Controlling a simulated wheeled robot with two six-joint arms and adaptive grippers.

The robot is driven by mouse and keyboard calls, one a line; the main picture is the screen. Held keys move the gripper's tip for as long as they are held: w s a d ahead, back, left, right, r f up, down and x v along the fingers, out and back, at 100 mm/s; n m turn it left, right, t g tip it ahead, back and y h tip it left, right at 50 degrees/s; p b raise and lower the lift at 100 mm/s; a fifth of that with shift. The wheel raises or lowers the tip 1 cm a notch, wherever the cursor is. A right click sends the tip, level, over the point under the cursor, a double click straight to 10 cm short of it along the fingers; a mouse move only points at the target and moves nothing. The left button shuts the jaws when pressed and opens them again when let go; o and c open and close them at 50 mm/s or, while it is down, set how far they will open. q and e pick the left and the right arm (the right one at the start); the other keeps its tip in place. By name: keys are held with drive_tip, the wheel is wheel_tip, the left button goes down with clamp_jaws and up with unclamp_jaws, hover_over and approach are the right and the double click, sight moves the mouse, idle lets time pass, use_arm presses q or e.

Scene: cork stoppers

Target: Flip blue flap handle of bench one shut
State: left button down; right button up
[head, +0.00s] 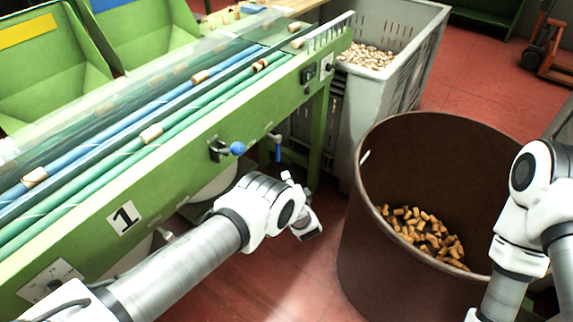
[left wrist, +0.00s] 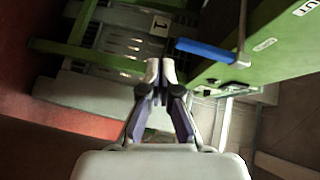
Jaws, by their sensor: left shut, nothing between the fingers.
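Bench one is the green sorting bench (head: 190,170) with a "1" plate on its side. Its blue flap handle (head: 278,152) hangs down from a metal lever on the bench side, near the far end. In the left wrist view the blue handle (left wrist: 205,50) lies just right of and beyond my fingertips, on a metal rod beside the green panel. My left gripper (head: 311,232) is below and right of the handle in the head view. It is shut and empty, and its fingertips (left wrist: 160,70) appear apart from the handle. My right gripper is out of view.
A blue ball knob (head: 237,148) sticks out left of the handle. A brown tub (head: 375,225) with corks stands right of my left gripper. A grey crate (head: 400,85) of corks stands behind. Red floor (head: 265,285) is clear below.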

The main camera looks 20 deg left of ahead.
use_arm(q)
drive_tip(key=d+r+n+g+y+b, duration=0.1)
drive_tip(key=d+r+g+y+b, duration=0.1)
drive_tip(key=d+r+y, duration=0.2)
drive_tip(key=shift+w+d+r+g+y, duration=0.25)
drive_tip(key=shift+d+g+y, duration=0.15)
drive_tip(key=shift+d+y, duration=0.4)
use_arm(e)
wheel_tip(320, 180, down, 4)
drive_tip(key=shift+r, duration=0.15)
use_arm(q)
drive_tip(key=shift+f, duration=0.1)
drive_tip(key=b+x, duration=1)
drive_tip(key=b, duration=1.3)
drive_tip(key=shift+b, duration=0.4)
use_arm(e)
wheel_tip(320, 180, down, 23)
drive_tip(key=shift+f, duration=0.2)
use_arm(q)
drive_tip(key=shift+w, duration=0.1)
